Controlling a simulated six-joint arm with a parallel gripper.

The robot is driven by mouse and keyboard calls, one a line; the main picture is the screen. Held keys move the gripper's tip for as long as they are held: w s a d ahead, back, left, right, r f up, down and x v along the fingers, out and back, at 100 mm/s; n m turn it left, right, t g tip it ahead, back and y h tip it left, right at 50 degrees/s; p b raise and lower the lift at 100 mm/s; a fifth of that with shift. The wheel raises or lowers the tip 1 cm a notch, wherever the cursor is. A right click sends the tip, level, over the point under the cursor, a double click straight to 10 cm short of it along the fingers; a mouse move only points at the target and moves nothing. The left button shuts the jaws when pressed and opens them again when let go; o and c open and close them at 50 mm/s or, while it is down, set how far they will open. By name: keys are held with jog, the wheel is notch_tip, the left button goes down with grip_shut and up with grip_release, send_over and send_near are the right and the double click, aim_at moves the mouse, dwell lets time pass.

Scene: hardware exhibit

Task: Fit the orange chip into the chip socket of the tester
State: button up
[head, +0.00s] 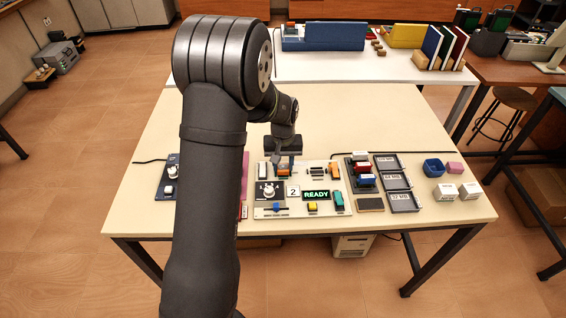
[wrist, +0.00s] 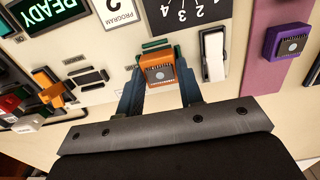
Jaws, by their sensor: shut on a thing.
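The orange chip (wrist: 160,72) is a small block with a dark, pin-edged face and a pale round mark. My gripper (wrist: 160,90) is shut on it, one finger on each side. In the head view, the orange chip (head: 284,173) is at the back left part of the tester (head: 297,213), below my gripper (head: 284,162). Green strips (wrist: 156,44) show at the chip's edge on the panel. The chip covers what is under it, and I cannot tell whether it touches the panel. A black slotted fixture (wrist: 90,78) beside it is empty; I cannot tell which fixture is the chip socket.
A white lever (wrist: 213,55) and an orange switch (wrist: 50,90) stand on either side. The tester display (head: 316,195) reads READY. A purple chip (wrist: 287,43) sits on a purple strip. Labelled trays (head: 396,181) and a blue bowl (head: 433,167) lie right.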

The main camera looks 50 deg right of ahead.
jog(key=shift+f, duration=0.4)
jog(key=o, duration=1.3)
jog(key=shift+r, duration=3.75)
